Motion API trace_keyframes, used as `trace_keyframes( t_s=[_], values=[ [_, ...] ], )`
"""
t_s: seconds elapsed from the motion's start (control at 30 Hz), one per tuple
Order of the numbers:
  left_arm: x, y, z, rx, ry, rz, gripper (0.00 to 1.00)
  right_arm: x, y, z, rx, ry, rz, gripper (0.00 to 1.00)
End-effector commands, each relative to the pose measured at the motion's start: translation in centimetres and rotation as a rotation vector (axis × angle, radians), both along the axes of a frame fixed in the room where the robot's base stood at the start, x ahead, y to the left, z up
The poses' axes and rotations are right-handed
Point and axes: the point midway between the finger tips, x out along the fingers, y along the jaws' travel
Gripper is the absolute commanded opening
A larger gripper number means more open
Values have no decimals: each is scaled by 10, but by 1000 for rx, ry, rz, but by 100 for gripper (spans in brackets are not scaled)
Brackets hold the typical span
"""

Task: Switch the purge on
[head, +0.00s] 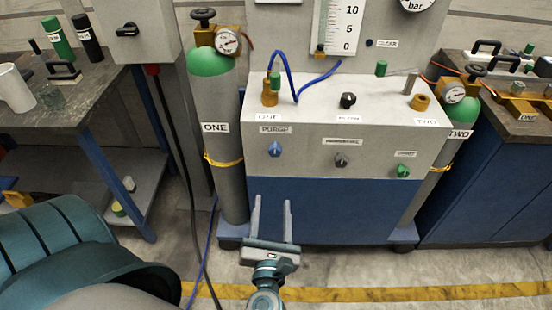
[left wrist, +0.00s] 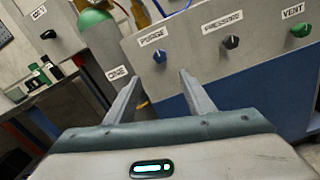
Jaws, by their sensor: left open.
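The purge knob (head: 275,149) is blue and sits under the PURGE label on the front of the grey console (head: 310,170), at its left end. It also shows in the left wrist view (left wrist: 160,56), ahead of and above the fingertips. My left gripper (head: 271,201) is open and empty, with its two fingers pointing at the console, below the purge knob and apart from it. The same fingers show in the left wrist view (left wrist: 161,78). My right gripper is not seen in either view.
A dark pressure knob (head: 341,160) and a green vent knob (head: 403,171) sit to the right on the same panel. Gas cylinder ONE (head: 213,150) stands close left of the console, and cylinder TWO (head: 436,175) right. A blue hose (head: 292,80) loops on top.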

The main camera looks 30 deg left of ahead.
Motion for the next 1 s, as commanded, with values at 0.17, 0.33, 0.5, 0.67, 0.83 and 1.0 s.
trace_keyframes(
  t_s=[0.17,0.33,0.5,0.67,0.83,1.0],
  values=[
    [10,6,1,4,0,-1,49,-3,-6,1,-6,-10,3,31],
    [29,17,3,3,-1,-1,49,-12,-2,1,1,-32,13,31],
    [54,33,3,4,-1,0,49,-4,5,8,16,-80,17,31],
    [79,49,3,5,-1,0,49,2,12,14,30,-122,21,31],
    [105,64,3,6,-1,-1,49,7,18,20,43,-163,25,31],
    [128,78,2,4,-1,0,49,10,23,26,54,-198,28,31]
  ],
)
